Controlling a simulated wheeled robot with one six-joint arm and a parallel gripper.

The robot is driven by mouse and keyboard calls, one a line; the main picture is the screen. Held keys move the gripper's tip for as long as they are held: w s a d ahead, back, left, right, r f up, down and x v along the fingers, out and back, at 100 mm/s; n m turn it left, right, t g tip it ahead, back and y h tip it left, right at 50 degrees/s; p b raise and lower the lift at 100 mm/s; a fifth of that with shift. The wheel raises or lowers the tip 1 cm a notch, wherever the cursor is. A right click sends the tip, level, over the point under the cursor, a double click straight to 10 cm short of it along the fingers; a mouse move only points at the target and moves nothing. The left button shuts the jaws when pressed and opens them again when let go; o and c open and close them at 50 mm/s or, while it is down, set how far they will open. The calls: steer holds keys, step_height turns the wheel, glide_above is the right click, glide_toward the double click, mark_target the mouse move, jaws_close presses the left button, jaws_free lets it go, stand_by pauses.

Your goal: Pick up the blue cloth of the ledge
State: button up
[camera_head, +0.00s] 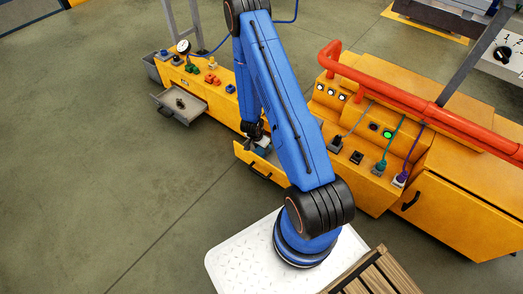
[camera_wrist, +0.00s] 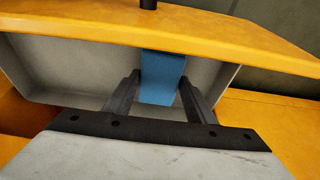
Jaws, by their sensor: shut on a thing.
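In the head view my gripper (camera_head: 258,138) is low over the open yellow drawer (camera_head: 262,168) of the left bench. My arm hides part of that area, and the cloth is too small to make out clearly there.
A second open drawer (camera_head: 180,107) on the left holds a small dark object. Coloured fittings line the left bench top. A red pipe (camera_head: 400,95) and cables run along the right bench (camera_head: 455,210). The floor at left (camera_head: 90,150) is clear.

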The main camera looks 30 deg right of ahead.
step_height(320, 180, up, 27)
stand_by(0.9)
